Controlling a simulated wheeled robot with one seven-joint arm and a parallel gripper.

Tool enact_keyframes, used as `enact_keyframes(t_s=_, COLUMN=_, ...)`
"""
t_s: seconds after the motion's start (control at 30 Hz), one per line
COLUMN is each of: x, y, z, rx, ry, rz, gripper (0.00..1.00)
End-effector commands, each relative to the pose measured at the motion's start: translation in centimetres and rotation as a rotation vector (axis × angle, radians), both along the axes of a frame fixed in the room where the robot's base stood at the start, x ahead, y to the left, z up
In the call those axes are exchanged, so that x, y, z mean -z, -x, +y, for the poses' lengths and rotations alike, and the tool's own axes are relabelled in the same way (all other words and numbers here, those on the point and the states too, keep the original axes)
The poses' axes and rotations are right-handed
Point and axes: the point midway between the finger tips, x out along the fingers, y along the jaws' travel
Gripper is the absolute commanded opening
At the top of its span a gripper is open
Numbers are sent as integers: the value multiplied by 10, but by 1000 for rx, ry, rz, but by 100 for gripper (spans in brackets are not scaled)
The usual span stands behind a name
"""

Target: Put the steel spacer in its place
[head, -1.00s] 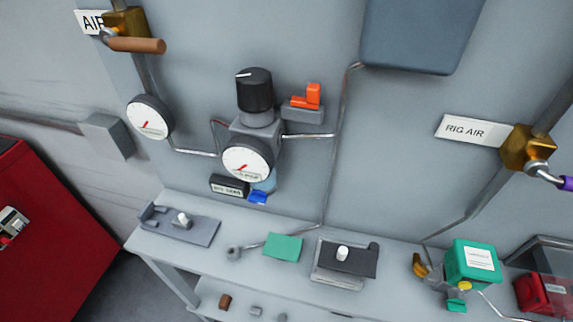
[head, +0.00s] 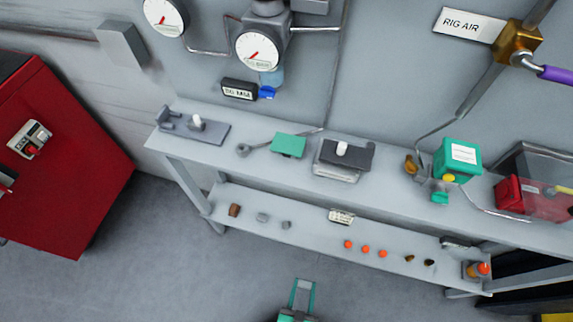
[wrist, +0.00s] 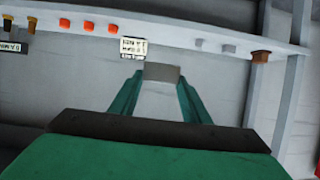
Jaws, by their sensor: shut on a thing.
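My gripper (head: 303,287) shows at the bottom middle of the head view, in front of the lower shelf and apart from it. Its two teal fingers are shut on a small flat grey block, which looks like the steel spacer (wrist: 162,72). The block spans the gap between the fingertips in the wrist view. In the head view it is a small grey bar (head: 304,283) between the fingers. On the bench top stand a grey fixture with a white peg (head: 196,123) and a dark plate with a white knob (head: 342,149). Which place belongs to the spacer is not clear.
The lower shelf (head: 310,226) holds a brown block (head: 234,210), two small grey pieces (head: 262,217), a label (head: 341,216) and orange caps (head: 365,249). A green actuator (head: 462,154) stands on the bench at right. A red cabinet (head: 75,160) is at left. Floor before the shelf is clear.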

Motion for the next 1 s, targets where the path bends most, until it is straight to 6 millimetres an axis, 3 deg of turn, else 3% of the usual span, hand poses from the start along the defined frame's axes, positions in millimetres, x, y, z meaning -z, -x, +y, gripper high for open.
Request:
enact_keyframes(t_s=0.23, x=-15, y=-60, z=13, rx=-45, ry=-14, rz=-9, gripper=10)
enact_keyframes(t_s=0.37, x=-31, y=-106, z=22, rx=-83, ry=-19, rz=-13, gripper=10)
enact_keyframes(t_s=0.5, x=-60, y=-169, z=37, rx=-141, ry=-18, rz=-17, gripper=10)
enact_keyframes(t_s=0.7, x=-106, y=-241, z=55, rx=-211, ry=-4, rz=-13, gripper=10)
enact_keyframes(t_s=0.83, x=-128, y=-269, z=62, rx=-238, ry=7, rz=-7, gripper=10)
enact_keyframes(t_s=1.0, x=-142, y=-285, z=63, rx=-250, ry=16, rz=-1, gripper=10)
